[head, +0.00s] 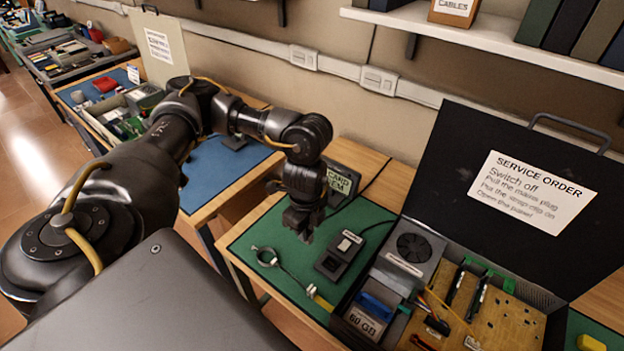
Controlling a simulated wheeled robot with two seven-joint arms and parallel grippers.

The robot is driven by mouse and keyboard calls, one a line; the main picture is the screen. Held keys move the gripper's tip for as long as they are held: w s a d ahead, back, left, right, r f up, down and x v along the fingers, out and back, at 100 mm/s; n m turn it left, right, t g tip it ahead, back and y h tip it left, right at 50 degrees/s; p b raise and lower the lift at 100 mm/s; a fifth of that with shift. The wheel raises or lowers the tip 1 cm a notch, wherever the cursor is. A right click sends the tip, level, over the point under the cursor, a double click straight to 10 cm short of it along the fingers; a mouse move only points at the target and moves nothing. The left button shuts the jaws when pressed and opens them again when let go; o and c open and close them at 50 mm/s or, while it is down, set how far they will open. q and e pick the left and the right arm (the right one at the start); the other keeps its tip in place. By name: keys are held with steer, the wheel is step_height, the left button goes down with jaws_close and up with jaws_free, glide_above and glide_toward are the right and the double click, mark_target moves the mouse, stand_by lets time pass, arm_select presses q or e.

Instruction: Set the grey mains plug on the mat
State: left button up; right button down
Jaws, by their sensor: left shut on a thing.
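My left gripper (299,222) hangs above the green mat (262,232), pointing down. It is shut on a small dark grey thing that seems to be the grey mains plug (306,236); the fingers hide most of it. I cannot tell whether it touches the mat. A black box with a white label (341,258) lies on the mat just to the right, with a black cable running from it. My right gripper is out of view.
A wrist strap (265,257) with a cord lies on the mat's left part. A small display (343,180) stands behind the gripper. A blue-topped table (215,170) is further left.

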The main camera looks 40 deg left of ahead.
arm_select(q)
steer(key=w+a+f, duration=0.1)
steer(key=f, duration=0.1)
steer(key=w+f, duration=0.1)
steer(key=w, duration=0.1)
steer(key=w+a+f+b, duration=0.1)
steer(key=w+f, duration=0.1)
steer(key=shift+w+a+f, duration=0.25)
steer(key=shift+a+f, duration=0.05)
steer(key=shift+f, duration=0.05)
steer(key=shift+w+a+f, duration=0.15)
steer(key=shift+w+f, duration=0.05)
steer(key=shift+w, duration=0.1)
steer(key=shift+w+a+f, duration=0.15)
steer(key=shift+w+f, duration=0.05)
steer(key=shift+f, duration=0.1)
steer(key=shift+w+a+f, duration=0.1)
steer(key=shift+w+f, duration=0.1)
steer(key=shift+f, duration=1.55)
steer(key=shift+f, duration=0.15)
steer(key=o, duration=0.7)
steer(key=shift+o, duration=0.2)
